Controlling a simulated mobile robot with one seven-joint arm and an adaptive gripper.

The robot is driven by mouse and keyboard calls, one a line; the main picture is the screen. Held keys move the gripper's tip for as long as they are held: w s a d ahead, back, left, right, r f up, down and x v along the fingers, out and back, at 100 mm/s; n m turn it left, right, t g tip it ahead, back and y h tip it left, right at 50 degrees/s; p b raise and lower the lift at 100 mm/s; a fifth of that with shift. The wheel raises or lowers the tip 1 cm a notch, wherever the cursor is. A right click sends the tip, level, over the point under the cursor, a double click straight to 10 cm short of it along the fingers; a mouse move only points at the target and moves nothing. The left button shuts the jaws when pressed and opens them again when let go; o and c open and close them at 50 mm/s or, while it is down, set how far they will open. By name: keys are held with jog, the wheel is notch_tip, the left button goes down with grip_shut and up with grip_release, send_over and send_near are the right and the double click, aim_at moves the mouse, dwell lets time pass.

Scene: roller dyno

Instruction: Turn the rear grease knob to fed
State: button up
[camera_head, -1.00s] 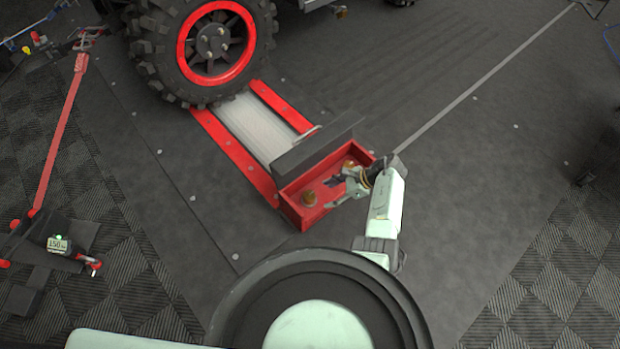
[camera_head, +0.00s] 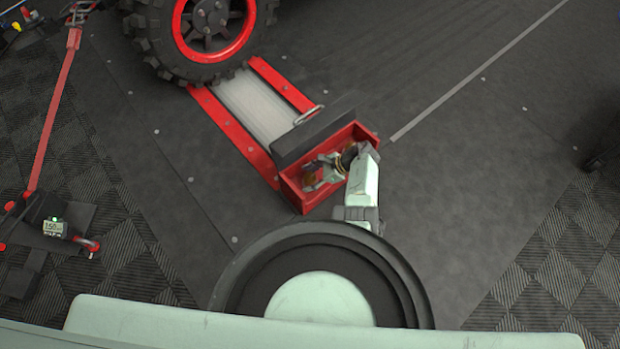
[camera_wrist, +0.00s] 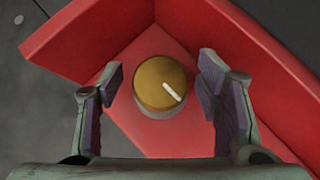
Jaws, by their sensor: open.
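A brass-coloured round knob (camera_wrist: 158,80) stands on the red floor of the red box (camera_wrist: 90,38). Its white pointer line slants toward the lower right in the wrist view. My gripper (camera_wrist: 160,84) is open, with one finger on each side of the knob and a visible gap on both sides. In the head view my gripper (camera_head: 318,176) reaches into the red box (camera_head: 302,203) at the end of the roller unit, around the knob nearer the box's left end. The second knob is hidden behind my wrist. No position labels are readable.
A dark raised flap (camera_head: 312,132) runs along the box's far side. The wheel (camera_head: 210,30) rests at the far end of the rollers (camera_head: 252,105). A torque tool (camera_head: 60,228) lies far left.

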jog(key=shift+a, duration=0.1)
jog(key=shift+c, duration=0.5)
jog(key=c, duration=1.1)
